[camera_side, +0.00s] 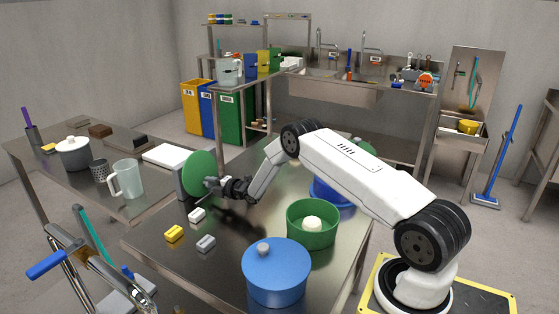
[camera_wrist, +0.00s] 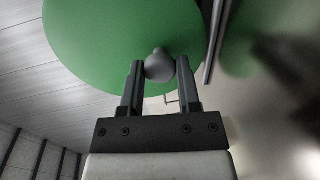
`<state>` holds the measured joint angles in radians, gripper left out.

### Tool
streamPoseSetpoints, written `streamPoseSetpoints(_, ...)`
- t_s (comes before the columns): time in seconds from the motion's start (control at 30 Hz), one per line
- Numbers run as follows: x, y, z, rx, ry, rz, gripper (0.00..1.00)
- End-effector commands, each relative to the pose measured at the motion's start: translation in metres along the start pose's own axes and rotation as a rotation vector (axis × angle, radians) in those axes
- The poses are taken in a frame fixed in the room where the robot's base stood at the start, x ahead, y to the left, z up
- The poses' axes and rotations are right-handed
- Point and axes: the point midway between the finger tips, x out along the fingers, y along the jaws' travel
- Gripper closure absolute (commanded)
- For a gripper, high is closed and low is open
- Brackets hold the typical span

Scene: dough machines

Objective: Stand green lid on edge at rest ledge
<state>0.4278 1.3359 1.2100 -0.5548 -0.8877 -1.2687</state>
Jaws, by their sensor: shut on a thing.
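The green lid (camera_side: 198,174) is upright on its edge at the left end of the central steel table in the side view. My gripper (camera_side: 212,185) is shut on the lid's grey knob, which shows between the two fingers in the wrist view (camera_wrist: 159,66). The lid's green face (camera_wrist: 105,45) fills the upper left of that view. A pale block with a white top (camera_side: 166,155), likely the rest ledge, stands just behind and left of the lid. I cannot tell whether the lid touches the block or the tabletop.
A green pot (camera_side: 292,232) holding a pale dough ball (camera_side: 312,223) and a blue lidded pot (camera_side: 275,280) stand nearer the front. A blue container (camera_side: 325,193) is partly hidden behind my arm.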

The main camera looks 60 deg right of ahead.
Motion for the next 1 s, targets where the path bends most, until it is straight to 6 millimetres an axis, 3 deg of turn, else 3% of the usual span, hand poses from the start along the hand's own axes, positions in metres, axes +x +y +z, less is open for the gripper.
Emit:
streamPoseSetpoints(0.4,0.0062,0.0059,-0.0005,-0.001,0.001,-0.126,1.0)
streamPoseSetpoints(0.43,0.006,0.005,-0.0005,0.001,0.001,-0.128,0.52)
streamPoseSetpoints(0.53,0.0059,0.0049,-0.0005,0.001,0.001,-0.126,0.2)
streamPoseSetpoints(0.77,0.0059,0.0051,-0.0004,0.001,0.001,-0.125,0.17)
streamPoseSetpoints(0.83,0.0058,0.0048,-0.0004,0.001,0.001,-0.126,0.0)
streamPoseSetpoints(1.0,0.0058,0.0049,-0.0004,0.001,0.001,-0.125,0.0)
